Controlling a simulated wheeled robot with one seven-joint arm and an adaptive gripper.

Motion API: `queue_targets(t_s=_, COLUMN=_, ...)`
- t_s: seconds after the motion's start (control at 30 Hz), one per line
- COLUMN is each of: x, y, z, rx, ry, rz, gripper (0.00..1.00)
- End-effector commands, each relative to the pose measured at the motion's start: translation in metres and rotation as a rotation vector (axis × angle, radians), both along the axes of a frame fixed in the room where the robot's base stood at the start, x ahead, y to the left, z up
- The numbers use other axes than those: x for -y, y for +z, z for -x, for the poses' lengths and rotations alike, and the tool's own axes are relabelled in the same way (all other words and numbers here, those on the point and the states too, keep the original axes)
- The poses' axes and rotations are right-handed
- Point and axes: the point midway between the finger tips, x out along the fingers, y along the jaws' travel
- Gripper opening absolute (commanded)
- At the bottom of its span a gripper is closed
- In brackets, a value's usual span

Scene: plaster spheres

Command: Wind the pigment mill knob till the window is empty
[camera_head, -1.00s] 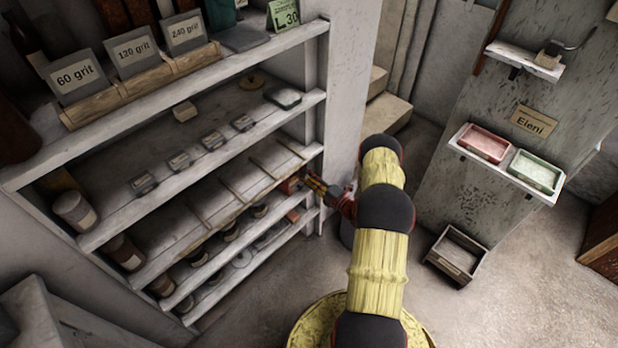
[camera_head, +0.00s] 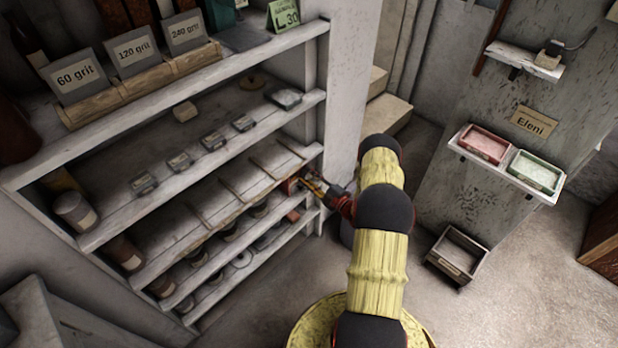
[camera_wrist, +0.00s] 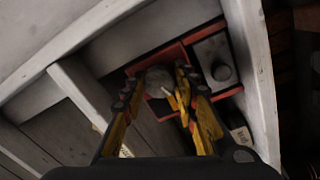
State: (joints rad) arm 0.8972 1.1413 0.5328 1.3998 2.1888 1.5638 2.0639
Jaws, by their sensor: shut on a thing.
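The pigment mill (camera_head: 290,185) is a small red-edged box at the right end of a shelf in the head view. In the wrist view its red frame (camera_wrist: 176,52) surrounds a round grey knob (camera_wrist: 158,78). My gripper (camera_wrist: 160,82) is shut on this knob, with one yellow-and-black finger on each side. In the head view my gripper (camera_head: 311,184) reaches the mill from the right. A pale plate (camera_wrist: 211,50) with a dark round part sits beside the knob. I cannot make out the window or its contents clearly.
Shelf boards (camera_head: 170,235) lie left of the mill and a pale upright (camera_wrist: 252,60) stands close to its right. Several jars and small boxes fill the shelves. At the right, a wall ledge holds a pink tray (camera_head: 484,144) and a green tray (camera_head: 536,172).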

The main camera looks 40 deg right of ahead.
Motion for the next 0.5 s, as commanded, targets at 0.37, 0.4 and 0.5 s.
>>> queue_targets(t_s=0.37, x=0.0011, y=-0.0004, z=0.0, rx=-0.001, ry=-0.003, rz=0.001, gripper=0.34)
queue_targets(t_s=0.4, x=0.001, y=-0.0004, z=0.0, rx=-0.001, ry=-0.002, rz=0.001, gripper=0.36)
queue_targets(t_s=0.5, x=0.0008, y=-0.0003, z=0.0, rx=-0.001, ry=-0.002, rz=0.001, gripper=0.42)
